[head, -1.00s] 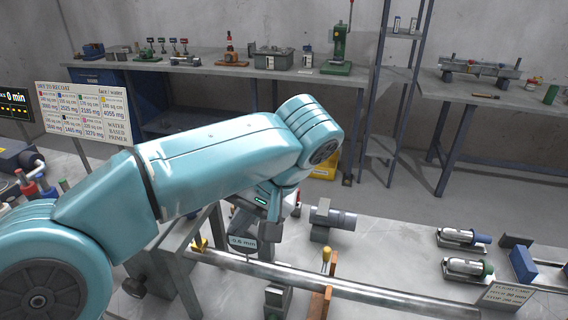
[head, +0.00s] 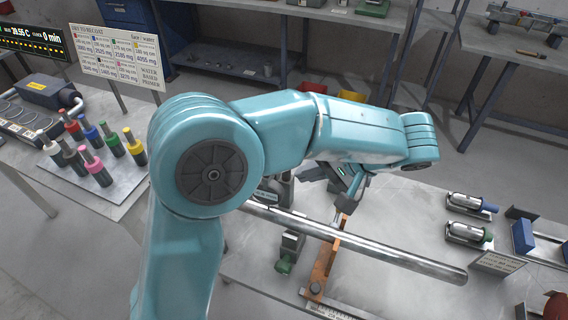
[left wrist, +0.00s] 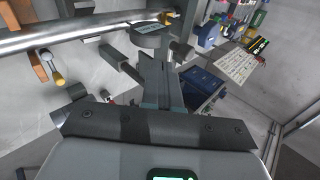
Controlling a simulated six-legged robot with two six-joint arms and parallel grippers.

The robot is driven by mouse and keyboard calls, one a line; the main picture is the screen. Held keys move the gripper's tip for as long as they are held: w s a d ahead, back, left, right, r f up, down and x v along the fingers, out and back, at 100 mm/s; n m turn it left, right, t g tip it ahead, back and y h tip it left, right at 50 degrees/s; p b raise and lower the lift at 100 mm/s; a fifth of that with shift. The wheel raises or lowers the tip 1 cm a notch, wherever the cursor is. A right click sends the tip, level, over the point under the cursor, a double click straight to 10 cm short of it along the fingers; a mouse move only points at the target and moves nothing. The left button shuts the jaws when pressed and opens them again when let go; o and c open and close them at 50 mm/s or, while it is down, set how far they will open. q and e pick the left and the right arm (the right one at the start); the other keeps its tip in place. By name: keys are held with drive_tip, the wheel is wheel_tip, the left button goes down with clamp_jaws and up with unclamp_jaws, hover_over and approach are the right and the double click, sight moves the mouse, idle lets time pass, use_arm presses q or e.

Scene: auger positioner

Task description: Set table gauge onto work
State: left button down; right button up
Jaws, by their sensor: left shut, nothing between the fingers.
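A long steel bar (head: 370,245) lies slanting across the bench at centre right, and it also crosses the upper left of the left wrist view (left wrist: 90,33). A round grey piece with a pale labelled face (left wrist: 150,38) is beside the bar in the left wrist view. It may be the table gauge, but I cannot read it. In the head view my arm largely hides that area. My left gripper (head: 347,205) is above the bar, near the orange-brown bar; its fingers are together and empty in the left wrist view (left wrist: 160,80). My right gripper is not in view.
An orange-brown bar (head: 324,268) and a green-based block (head: 287,260) are by the steel bar. Two silver cylinders in cradles (head: 468,203) stand at right with a blue block (head: 523,237). Several coloured bottles (head: 102,165) stand on the left table.

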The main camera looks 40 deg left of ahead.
use_arm(q)
drive_tip(key=p, duration=0.1)
hover_over(275, 189)
drive_tip(key=d, duration=0.2)
drive_tip(key=f, duration=0.2)
drive_tip(key=shift+w+a+r, duration=0.1)
drive_tip(key=shift+w+r, duration=0.1)
drive_tip(key=shift+w, duration=0.05)
drive_tip(key=shift+w+a+f, duration=0.1)
drive_tip(key=shift+w, duration=0.05)
drive_tip(key=shift+s+a+f+m+b, duration=0.1)
drive_tip(key=shift+s+a+m+b, duration=0.2)
drive_tip(key=shift+a+b, duration=0.3)
drive_tip(key=shift+s+a+t, duration=0.1)
drive_tip(key=shift+s+t, duration=0.05)
drive_tip(key=shift+t, duration=0.25)
drive_tip(key=shift+r, duration=0.25)
